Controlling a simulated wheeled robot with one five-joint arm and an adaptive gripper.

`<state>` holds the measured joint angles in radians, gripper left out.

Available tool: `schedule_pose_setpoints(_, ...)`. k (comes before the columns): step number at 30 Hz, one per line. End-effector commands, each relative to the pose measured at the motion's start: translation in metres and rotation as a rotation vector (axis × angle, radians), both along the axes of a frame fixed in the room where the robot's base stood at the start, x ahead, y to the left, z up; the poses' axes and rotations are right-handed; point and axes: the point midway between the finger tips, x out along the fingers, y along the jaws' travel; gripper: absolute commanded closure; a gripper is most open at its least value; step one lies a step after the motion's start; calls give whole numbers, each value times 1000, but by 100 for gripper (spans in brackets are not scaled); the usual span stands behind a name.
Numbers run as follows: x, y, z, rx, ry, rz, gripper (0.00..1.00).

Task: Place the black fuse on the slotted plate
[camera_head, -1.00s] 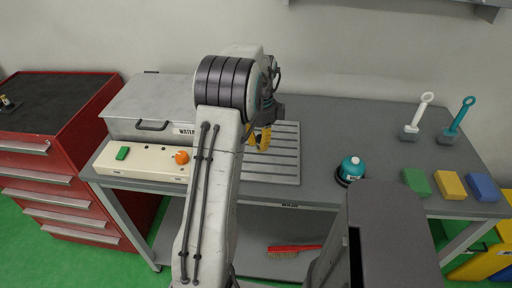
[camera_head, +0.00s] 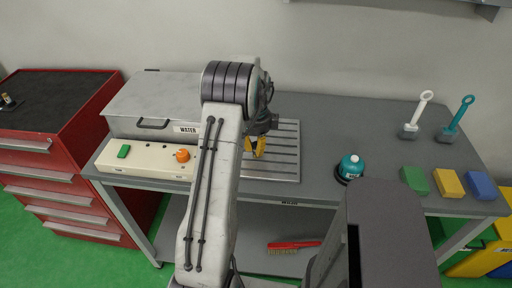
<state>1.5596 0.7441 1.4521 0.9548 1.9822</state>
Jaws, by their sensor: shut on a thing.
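The slotted plate (camera_head: 284,157) is a grey slatted plate lying on the workbench, partly hidden behind my arm. My gripper (camera_head: 255,150), with yellow fingers, is over the left part of the plate, pointing down. It is shut on a small dark thing, which I take for the black fuse; the fingers and wrist hide most of it. I cannot tell whether the fuse touches the plate.
Left of the plate are a WATER-labelled metal box (camera_head: 165,98) and a control panel (camera_head: 140,163) with an orange knob (camera_head: 182,155). The bench between is clear.

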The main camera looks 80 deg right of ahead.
Motion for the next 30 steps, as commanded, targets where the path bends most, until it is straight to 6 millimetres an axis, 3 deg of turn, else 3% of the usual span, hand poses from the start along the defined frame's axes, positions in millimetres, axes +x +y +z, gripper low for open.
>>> schedule_pose_setpoints(7, 0, 0, -4, 0, 0, 0, 100)
schedule_pose_setpoints(8, 0, 0, -3, 0, 0, 0, 80)
schedule_pose_setpoints(14, 0, 0, -3, 0, 0, 0, 62)
schedule_pose_setpoints(23, 0, 0, 0, 0, 0, 0, 62)
schedule_pose_setpoints(30, 0, -1, 24, -4, 0, 0, 62)
